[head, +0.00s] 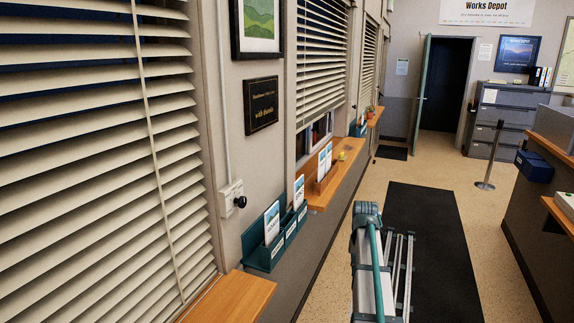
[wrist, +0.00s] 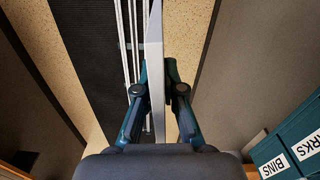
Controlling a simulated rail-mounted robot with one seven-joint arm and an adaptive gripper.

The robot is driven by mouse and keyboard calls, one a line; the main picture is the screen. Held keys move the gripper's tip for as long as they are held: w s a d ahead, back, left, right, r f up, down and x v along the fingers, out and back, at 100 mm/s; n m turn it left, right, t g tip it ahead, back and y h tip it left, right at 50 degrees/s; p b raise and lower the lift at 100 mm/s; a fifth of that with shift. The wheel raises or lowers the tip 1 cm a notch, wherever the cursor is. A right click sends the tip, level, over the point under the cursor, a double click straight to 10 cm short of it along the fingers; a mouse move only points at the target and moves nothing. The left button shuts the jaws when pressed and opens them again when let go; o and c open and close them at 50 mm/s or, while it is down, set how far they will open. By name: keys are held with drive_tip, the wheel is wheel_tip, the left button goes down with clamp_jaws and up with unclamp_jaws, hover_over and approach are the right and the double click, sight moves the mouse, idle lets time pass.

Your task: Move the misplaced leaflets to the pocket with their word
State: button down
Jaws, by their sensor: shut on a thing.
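My gripper (wrist: 158,92) is shut on a thin pale leaflet (wrist: 154,60), seen edge-on and upright between the fingers in the wrist view. Its printed face is hidden. Two teal pocket fronts show at lower right in the wrist view, one labelled BINS (wrist: 276,168) and one with a label ending in RKS (wrist: 308,145). The held leaflet is to their left, apart from them. In the head view, a teal wall rack (head: 262,258) holds a near leaflet (head: 272,222) and a farther leaflet (head: 299,192). Its labels are too small to read there. My gripper is not clear in the head view.
A wooden ledge (head: 314,193) beyond the rack carries more leaflets (head: 323,165) and a small yellow thing (head: 341,156). A near ledge (head: 230,298) juts out below the blinds. A counter (head: 540,200) stands at right. A dark mat (head: 430,240) covers the aisle floor.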

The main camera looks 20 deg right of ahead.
drive_tip(key=w+a+r+m+p, duration=0.1)
drive_tip(key=w+a+r+p, duration=0.3)
drive_tip(key=w+r, duration=1.1)
drive_tip(key=w+a+r+p, duration=0.2)
drive_tip(key=w+a+r, duration=0.5)
drive_tip(key=w+r, duration=0.75)
wheel_tip(320, 180, down, 16)
drive_tip(key=w, duration=0.2)
drive_tip(key=shift+r+b, duration=0.15)
drive_tip(key=shift+b, duration=0.3)
drive_tip(key=shift+d, duration=0.1)
drive_tip(key=c, duration=1.2)
unclamp_jaws()
